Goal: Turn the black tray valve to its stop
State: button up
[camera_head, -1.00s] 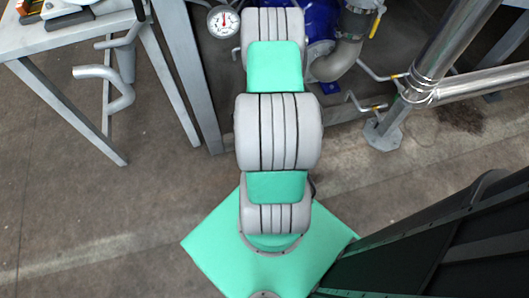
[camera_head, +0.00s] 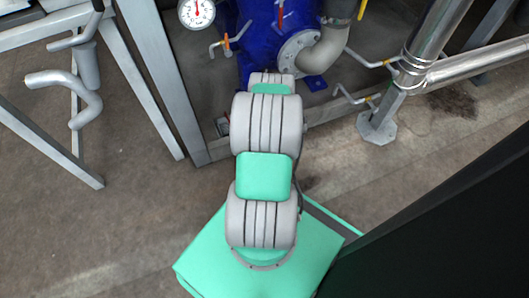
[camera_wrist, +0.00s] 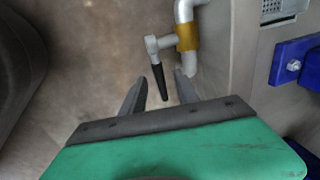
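The valve's black lever (camera_wrist: 159,82) shows in the wrist view, joined to a white pipe (camera_wrist: 184,12) with a brass-coloured collar (camera_wrist: 187,37). The lever points down the picture, tilted slightly. My gripper (camera_wrist: 160,80) is open, with its two dark fingers apart on either side of the lever in the picture. I see a gap on each side and cannot tell how far the lever is in depth. In the head view my gripper is hidden behind my arm, and I cannot make out the black lever there.
A blue tank (camera_head: 258,38) with a grey flanged pipe (camera_head: 322,50) stands beyond my arm. A dial gauge (camera_head: 197,12) and a metal bench frame (camera_head: 140,75) are to the left. A metal post (camera_head: 380,120) stands on the right. The floor at lower left is clear.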

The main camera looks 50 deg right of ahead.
jog(key=shift+c, duration=0.4)
grip_shut()
dwell(0.9)
